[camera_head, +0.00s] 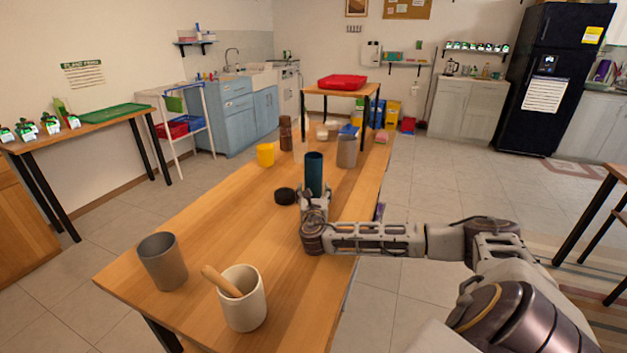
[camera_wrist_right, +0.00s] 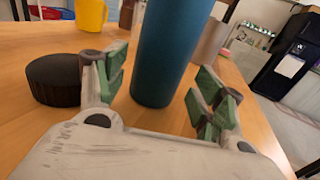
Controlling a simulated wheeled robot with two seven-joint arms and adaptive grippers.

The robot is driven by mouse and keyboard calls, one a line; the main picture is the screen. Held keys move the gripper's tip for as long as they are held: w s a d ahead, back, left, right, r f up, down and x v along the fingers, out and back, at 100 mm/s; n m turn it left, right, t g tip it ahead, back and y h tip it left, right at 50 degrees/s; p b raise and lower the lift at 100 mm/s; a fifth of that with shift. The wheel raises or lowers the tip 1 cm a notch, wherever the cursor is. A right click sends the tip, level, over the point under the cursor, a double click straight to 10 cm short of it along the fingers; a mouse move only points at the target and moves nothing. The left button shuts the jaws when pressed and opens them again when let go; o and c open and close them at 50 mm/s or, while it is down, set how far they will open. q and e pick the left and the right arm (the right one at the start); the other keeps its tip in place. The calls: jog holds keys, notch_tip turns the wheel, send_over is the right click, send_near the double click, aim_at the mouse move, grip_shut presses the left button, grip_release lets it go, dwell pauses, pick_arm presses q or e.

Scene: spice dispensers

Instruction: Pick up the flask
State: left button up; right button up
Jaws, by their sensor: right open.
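The flask is a tall dark blue cylinder (camera_head: 314,172) standing upright on the wooden table, just beyond my right gripper in the head view. My right gripper (camera_head: 314,192) is low over the table and points at it. In the right wrist view the flask (camera_wrist_right: 170,50) stands between the green-padded fingers of the open right gripper (camera_wrist_right: 160,90), with space on both sides. A black round lid (camera_head: 285,196) lies on the table left of the flask; it also shows in the wrist view (camera_wrist_right: 54,80). My left gripper is not in view.
A yellow cup (camera_head: 265,155), a brown pepper mill (camera_head: 285,133) and a grey cup (camera_head: 346,151) stand farther back. A grey cup (camera_head: 162,262) and a white mortar (camera_head: 243,300) with a wooden pestle (camera_head: 222,281) stand at the near end. The table's middle left is clear.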

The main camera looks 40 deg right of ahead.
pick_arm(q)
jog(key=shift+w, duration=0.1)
pick_arm(e)
jog(key=shift+w+d, duration=0.35)
jog(key=shift+w, duration=0.1)
jog(key=b+x, duration=0.1)
jog(key=x, duration=0.1)
jog(key=shift+w+d, duration=0.2)
jog(key=shift+w, duration=0.05)
jog(key=shift+w+d, duration=0.4)
jog(key=shift+w, duration=0.05)
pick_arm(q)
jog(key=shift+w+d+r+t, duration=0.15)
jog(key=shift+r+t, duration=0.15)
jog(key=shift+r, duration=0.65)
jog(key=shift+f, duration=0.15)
